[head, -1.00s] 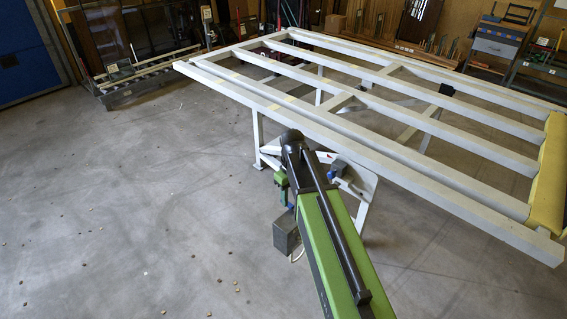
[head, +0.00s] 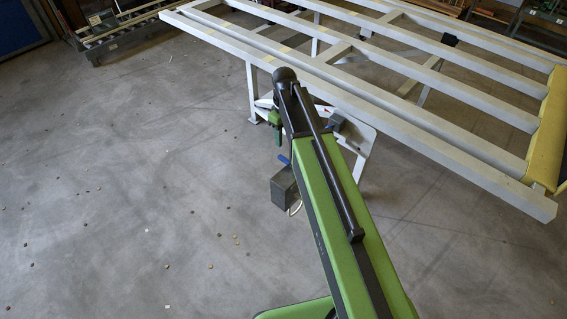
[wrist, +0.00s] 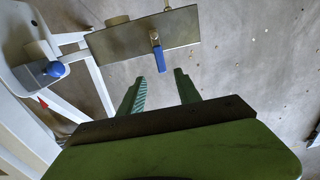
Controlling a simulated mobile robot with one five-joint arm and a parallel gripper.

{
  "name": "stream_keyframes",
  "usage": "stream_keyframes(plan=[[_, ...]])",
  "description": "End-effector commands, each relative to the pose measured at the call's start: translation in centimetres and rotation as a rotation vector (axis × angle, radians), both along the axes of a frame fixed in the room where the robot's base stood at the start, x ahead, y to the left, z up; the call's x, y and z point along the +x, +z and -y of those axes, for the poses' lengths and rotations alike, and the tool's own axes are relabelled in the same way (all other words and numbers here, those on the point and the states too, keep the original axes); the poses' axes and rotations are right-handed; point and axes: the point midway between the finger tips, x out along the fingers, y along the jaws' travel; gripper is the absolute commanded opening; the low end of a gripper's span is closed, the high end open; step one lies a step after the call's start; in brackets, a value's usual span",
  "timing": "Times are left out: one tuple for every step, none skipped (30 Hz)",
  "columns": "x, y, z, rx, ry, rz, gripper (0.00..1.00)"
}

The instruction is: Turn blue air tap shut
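The blue air tap lever (wrist: 158,59) stands out from the flat face of a grey box (wrist: 120,42) at the upper middle of the wrist view, pointing towards my gripper. My gripper (wrist: 160,75) is open and empty; its two green fingers are spread, and the lever lies just beyond the tips, between their lines. I see no contact. In the head view the blue lever (head: 284,159) shows at the top of the dark grey box (head: 284,190), below my gripper (head: 275,125), whose finger opening cannot be made out there.
A second blue knob (wrist: 57,69) sits on a white bracket at the left of the wrist view. The grey glass frame table (head: 400,135) spans the upper right in the head view. Open concrete floor (head: 120,190) lies to the left.

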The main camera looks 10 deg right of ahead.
Motion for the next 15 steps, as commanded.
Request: stream_keyframes(plan=[[0.0,-2.3,0.0,0.0,0.0,0.0,0.4],[0.0,-2.9,0.0,0.0,0.0,0.0,0.4],[0.0,-3.7,0.0,0.0,0.0,0.0,0.4],[0.0,-4.3,0.0,0.0,0.0,0.0,0.4],[0.0,-4.9,0.0,0.0,0.001,0.0,0.4],[0.0,-5.7,-0.1,0.0,0.001,0.0,0.4],[0.0,-6.3,-0.1,0.0,0.001,0.0,0.4],[0.0,-6.9,-0.1,0.0,0.001,0.0,0.4],[0.0,-7.7,-0.1,0.0,0.001,0.0,0.4],[0.0,-8.3,-0.1,0.0,0.001,0.0,0.4],[0.0,-8.9,-0.1,0.0,0.001,0.0,0.4],[0.0,-9.5,-0.1,0.0,0.001,0.0,0.4],[0.0,-9.9,-0.1,0.0,0.001,0.0,0.4],[0.0,-10.2,-0.1,0.0,0.001,0.0,0.4],[0.0,-10.5,-0.1,0.0,0.001,0.0,0.4]])
